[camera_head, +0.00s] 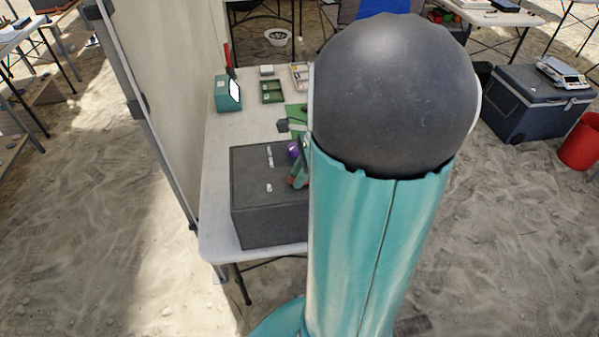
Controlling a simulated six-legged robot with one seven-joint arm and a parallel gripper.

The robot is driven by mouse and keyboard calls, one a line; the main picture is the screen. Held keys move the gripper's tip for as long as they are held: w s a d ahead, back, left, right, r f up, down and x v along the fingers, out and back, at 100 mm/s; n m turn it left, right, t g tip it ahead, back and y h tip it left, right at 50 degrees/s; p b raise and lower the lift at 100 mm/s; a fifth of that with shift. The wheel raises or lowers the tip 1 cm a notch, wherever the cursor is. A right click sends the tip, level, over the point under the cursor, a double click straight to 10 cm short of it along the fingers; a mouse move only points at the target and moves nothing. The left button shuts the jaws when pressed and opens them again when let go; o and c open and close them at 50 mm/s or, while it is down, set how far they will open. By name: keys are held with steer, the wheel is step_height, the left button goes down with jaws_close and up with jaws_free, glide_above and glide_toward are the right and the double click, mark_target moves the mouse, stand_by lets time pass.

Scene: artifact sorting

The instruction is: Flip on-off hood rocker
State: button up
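A dark grey box (262,216), which may be the hood, stands on the near end of a white table. On its top are a small white strip (270,156) and a small white piece (269,187). Either could be the rocker; they are too small to tell, and so is any on or off position. My gripper (297,178) shows only in part at the box's right side, beside a small purple thing (294,149). My teal arm with its dark round joint hides the rest of it and the right part of the box. Its fingers cannot be made out.
Behind the box, the table (222,145) holds a teal device with a lit screen (229,93), green trays (271,91) and a white tray (299,76). A pale panel (165,70) stands along the left. A blue cooler (532,105) and red bucket (580,142) stand right.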

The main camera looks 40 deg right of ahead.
steer(key=shift+c, duration=1)
steer(key=shift+w+a+g+h, duration=0.25)
steer(key=shift+a+g+h, duration=0.2)
steer(key=shift+g+h, duration=0.5)
steer(key=shift+f+h, duration=0.1)
steer(key=shift+h, duration=0.55)
steer(key=o, duration=1)
steer(key=shift+w, duration=0.1)
steer(key=r, duration=1.4)
steer(key=shift+s+d, duration=0.3)
steer(key=shift+d, duration=0.05)
steer(key=shift+f, duration=0.1)
